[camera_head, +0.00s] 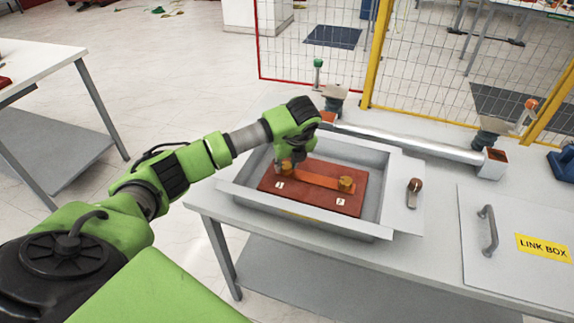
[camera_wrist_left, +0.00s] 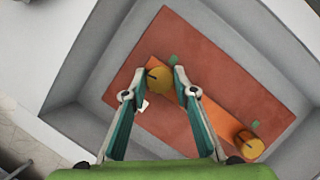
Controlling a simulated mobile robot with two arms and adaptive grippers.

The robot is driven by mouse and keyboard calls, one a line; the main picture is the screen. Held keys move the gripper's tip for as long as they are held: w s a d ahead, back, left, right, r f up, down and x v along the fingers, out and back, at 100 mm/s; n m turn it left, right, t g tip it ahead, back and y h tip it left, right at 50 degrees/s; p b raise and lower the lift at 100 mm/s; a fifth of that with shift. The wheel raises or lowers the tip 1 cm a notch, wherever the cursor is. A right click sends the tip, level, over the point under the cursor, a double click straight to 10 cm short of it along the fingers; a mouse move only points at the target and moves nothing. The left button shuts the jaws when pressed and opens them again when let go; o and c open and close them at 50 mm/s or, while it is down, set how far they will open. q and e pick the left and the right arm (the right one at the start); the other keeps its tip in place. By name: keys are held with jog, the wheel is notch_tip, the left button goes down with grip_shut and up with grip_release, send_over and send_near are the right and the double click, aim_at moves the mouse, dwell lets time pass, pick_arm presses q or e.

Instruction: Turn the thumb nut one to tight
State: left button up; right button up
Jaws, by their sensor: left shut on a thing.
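Thumb nut one (camera_head: 287,167) is a brass knob at the left end of an orange link bar (camera_head: 318,178), by the label 1. It also shows in the left wrist view (camera_wrist_left: 160,80), between the fingertips. My left gripper (camera_head: 292,160) reaches down from above and is shut on this nut; in the left wrist view its two fingers (camera_wrist_left: 165,70) stand on either side of it. The second brass nut (camera_head: 346,184) sits free at the bar's right end, by the label 2. Both are on a red-brown board (camera_head: 308,202). My right gripper is not in view.
The board lies inside a grey open box (camera_head: 232,190) whose walls surround the gripper. A LINK BOX lid (camera_head: 510,265) with a handle lies at the right. A metal tube (camera_head: 410,143) lies behind the box, before a mesh fence (camera_head: 310,50).

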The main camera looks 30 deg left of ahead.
pick_arm(q)
jog(key=m+b, duration=0.1)
jog(key=m+h+b, duration=0.1)
jog(key=m+b, duration=0.1)
jog(key=m+t+b, duration=0.1)
jog(key=m+b, duration=0.1)
jog(key=shift+s+a+f+h, duration=0.1)
jog(key=shift+a+f+h, duration=0.05)
jog(key=shift+f+h, duration=0.15)
jog(key=m+h+b, duration=0.1)
jog(key=m, duration=0.1)
jog(key=m+b, duration=0.2)
jog(key=shift+a+r+m+t+h+b, duration=0.1)
jog(key=shift+r+m+t+h+b, duration=0.05)
jog(key=shift+m+t+h+b, duration=0.2)
jog(key=m+h+b, duration=0.1)
jog(key=m, duration=0.1)
jog(key=shift+m, duration=0.35)
jog(key=shift+r+m+h, duration=0.15)
jog(key=shift+m+h, duration=0.3)
jog(key=shift+m, duration=0.45)
jog(key=m, duration=0.2)
jog(key=m+g+h, duration=0.1)
jog(key=m, duration=0.2)
jog(key=shift+a+h, duration=0.15)
jog(key=shift+h, duration=0.15)
jog(key=shift+m, duration=0.4)
jog(key=shift+g, duration=0.25)
jog(key=o, duration=1.1)
jog(key=shift+r, duration=0.1)
